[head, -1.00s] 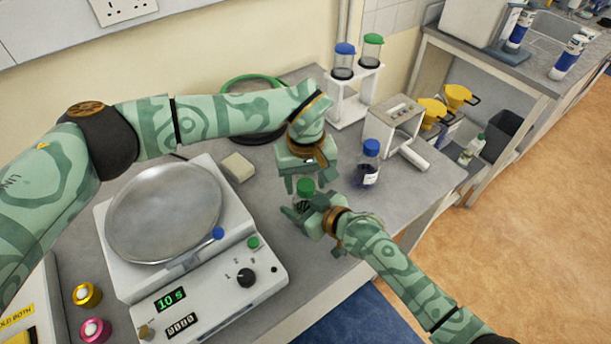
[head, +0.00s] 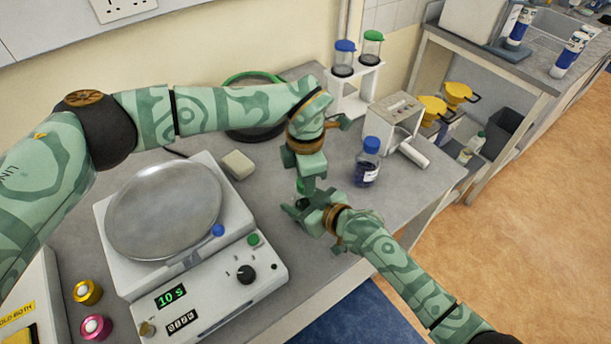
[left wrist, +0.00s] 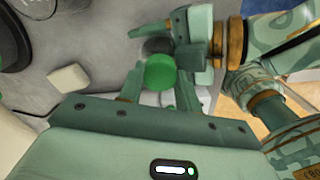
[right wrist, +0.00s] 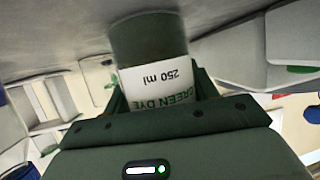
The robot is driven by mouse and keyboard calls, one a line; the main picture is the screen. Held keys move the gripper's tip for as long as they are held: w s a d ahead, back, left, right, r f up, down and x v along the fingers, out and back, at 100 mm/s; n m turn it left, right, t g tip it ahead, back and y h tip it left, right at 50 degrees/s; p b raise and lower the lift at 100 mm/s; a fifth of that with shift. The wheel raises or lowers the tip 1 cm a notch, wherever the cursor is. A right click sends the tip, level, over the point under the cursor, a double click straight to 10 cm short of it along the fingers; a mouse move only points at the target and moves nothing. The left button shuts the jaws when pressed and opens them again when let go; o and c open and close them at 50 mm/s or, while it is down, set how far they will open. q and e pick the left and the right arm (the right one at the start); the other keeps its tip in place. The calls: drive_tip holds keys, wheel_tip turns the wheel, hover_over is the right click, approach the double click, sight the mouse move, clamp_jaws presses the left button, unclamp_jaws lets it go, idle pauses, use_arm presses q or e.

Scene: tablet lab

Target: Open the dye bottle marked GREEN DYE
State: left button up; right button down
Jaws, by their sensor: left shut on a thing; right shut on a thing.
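The GREEN DYE bottle (right wrist: 160,85) has a white label marked GREEN DYE 250 ml and dark contents. In the right wrist view it appears upside down between the fingers of my right gripper (head: 303,208), which is shut on its body. Its green cap (left wrist: 160,71) shows in the left wrist view between the fingers of my left gripper (left wrist: 160,82). My left gripper comes from above and is shut on the cap. In the head view the grippers hide most of the bottle. I cannot tell whether the cap is apart from the neck.
A blue-capped bottle (head: 367,163) stands just right of my grippers. A balance with a round pan (head: 163,212) fills the bench to the left. A small pale block (head: 238,165) lies behind it. A white rack (head: 352,100) stands behind. The bench's front edge is close.

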use_arm(q)
drive_tip(key=n, duration=0.9)
drive_tip(key=shift+n, duration=0.4)
drive_tip(key=n, duration=1.8)
drive_tip(key=shift+n, duration=0.4)
drive_tip(key=n, duration=0.7)
drive_tip(key=shift+w+r, duration=0.1)
drive_tip(key=shift+r, duration=0.2)
